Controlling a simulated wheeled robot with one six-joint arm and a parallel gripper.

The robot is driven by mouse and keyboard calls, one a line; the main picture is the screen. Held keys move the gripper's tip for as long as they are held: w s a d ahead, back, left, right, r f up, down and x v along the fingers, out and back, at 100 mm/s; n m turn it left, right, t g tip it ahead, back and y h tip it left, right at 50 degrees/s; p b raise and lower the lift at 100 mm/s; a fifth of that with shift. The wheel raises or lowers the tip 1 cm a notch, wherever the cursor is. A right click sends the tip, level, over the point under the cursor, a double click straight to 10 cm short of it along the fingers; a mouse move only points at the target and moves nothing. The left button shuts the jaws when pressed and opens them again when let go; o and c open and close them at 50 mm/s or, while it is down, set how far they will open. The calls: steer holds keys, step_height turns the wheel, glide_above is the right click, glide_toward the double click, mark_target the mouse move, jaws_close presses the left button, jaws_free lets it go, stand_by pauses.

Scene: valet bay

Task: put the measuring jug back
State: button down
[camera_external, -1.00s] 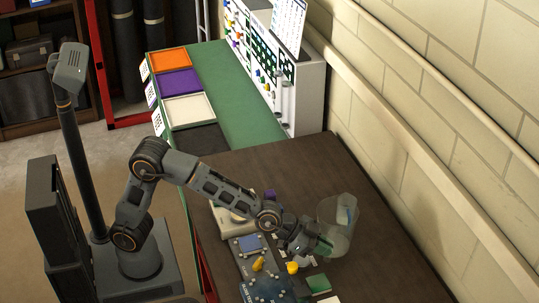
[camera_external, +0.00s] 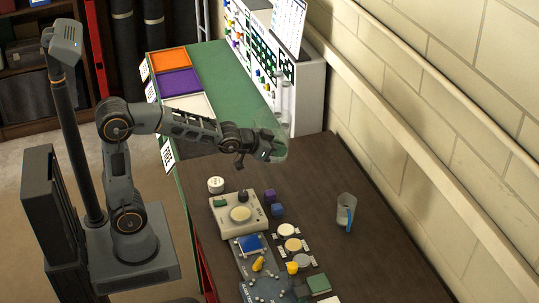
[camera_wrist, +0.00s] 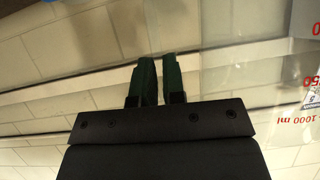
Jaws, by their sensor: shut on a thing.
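My gripper (camera_external: 268,150) is raised over the near end of the green bench, where it meets the dark brown table. It is shut on the measuring jug (camera_external: 279,146), a clear vessel that shows only faintly around and beyond the fingers. In the wrist view the two green fingertips (camera_wrist: 155,82) are close together. The jug's clear wall with red print, including "1000 ml" (camera_wrist: 294,118), fills the right side there. The exact grip point on the jug is hard to see.
Orange (camera_external: 170,58), purple (camera_external: 178,82) and white (camera_external: 190,106) trays line the bench's left side. A white rack (camera_external: 300,95) stands along the wall. The brown table holds a small beaker with a blue item (camera_external: 345,213), a beige scale (camera_external: 238,217) and several small parts.

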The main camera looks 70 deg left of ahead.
steer(key=shift+w+a+f+b, duration=0.35)
steer(key=shift+w+a+f, duration=0.1)
steer(key=shift+w+f, duration=1.75)
steer(key=shift+w+a+f+b, duration=0.4)
steer(key=shift+w+a+f, duration=0.1)
steer(key=shift+w+f, duration=1.6)
steer(key=shift+w+a+f+b, duration=0.35)
steer(key=shift+w+a+f, duration=0.1)
steer(key=shift+w+f, duration=1.75)
steer(key=shift+w+b, duration=0.2)
steer(key=shift+b, duration=0.1)
steer(key=c, duration=1.2)
jaws_free()
steer(key=shift+r, duration=0.1)
